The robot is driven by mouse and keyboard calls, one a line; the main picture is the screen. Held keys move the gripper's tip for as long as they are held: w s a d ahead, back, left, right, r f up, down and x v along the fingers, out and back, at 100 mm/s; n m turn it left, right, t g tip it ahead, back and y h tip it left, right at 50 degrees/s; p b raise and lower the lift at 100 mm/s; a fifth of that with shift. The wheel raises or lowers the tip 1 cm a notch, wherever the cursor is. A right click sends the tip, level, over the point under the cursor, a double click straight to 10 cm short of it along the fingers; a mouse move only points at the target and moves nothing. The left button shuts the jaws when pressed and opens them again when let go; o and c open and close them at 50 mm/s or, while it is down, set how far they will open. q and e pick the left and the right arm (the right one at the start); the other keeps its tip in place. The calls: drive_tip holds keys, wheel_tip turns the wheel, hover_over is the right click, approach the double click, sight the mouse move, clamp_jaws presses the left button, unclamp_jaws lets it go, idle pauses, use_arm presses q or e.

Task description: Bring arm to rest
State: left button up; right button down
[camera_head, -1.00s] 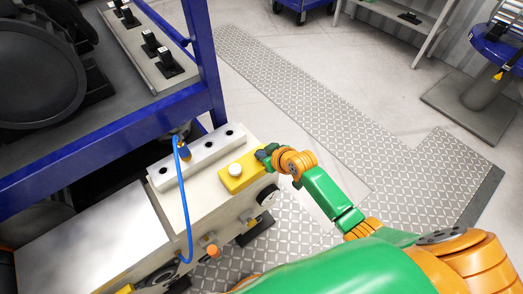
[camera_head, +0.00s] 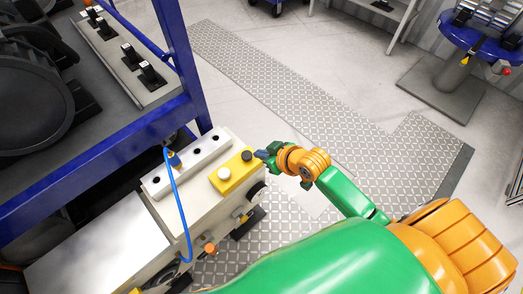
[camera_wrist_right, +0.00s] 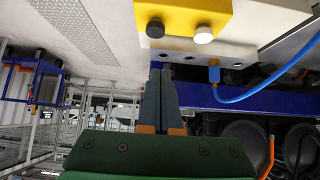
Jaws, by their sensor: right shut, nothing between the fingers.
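My right arm (camera_head: 345,190), green and orange, reaches in from the lower right of the head view. Its gripper (camera_head: 262,154) is just right of the yellow button box on the drive unit; in the head view I cannot tell whether they touch. In the right wrist view the gripper fingers (camera_wrist_right: 163,98) are together with nothing between them. The yellow box (camera_head: 233,174) has a white button and a dark button. It also shows at the top of the right wrist view (camera_wrist_right: 183,17), beyond the fingertips. My left gripper is not in view.
The white drive unit (camera_head: 210,205) carries a blue cable (camera_head: 180,205). A blue frame (camera_head: 95,150) stands at the left with dark machinery on it. Patterned floor plates (camera_head: 300,95) lie beyond my right arm, with open floor around them. A blue round stand (camera_head: 470,38) is at the upper right.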

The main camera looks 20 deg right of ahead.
idle(0.4)
drive_tip(key=s+d+f+m+g+h, duration=0.1)
drive_tip(key=s+d+f, duration=0.15)
drive_tip(key=f, duration=0.35)
drive_tip(key=s+d+f+m+g+h, duration=0.1)
drive_tip(key=s+f, duration=0.2)
drive_tip(key=f, duration=0.4)
drive_tip(key=s+f+g, duration=0.2)
drive_tip(key=s+f, duration=0.3)
drive_tip(key=s, duration=0.4)
drive_tip(key=s+f+g, duration=0.1)
drive_tip(key=s+f, duration=0.4)
drive_tip(key=s, duration=0.4)
drive_tip(key=s+f+g+h, duration=0.1)
drive_tip(key=s+f+g, duration=0.1)
drive_tip(key=s+f, duration=0.3)
drive_tip(key=s, duration=0.4)
drive_tip(key=shift+f+g, duration=0.3)
drive_tip(key=shift+f, duration=0.1)
drive_tip(key=shift+a, duration=0.1)
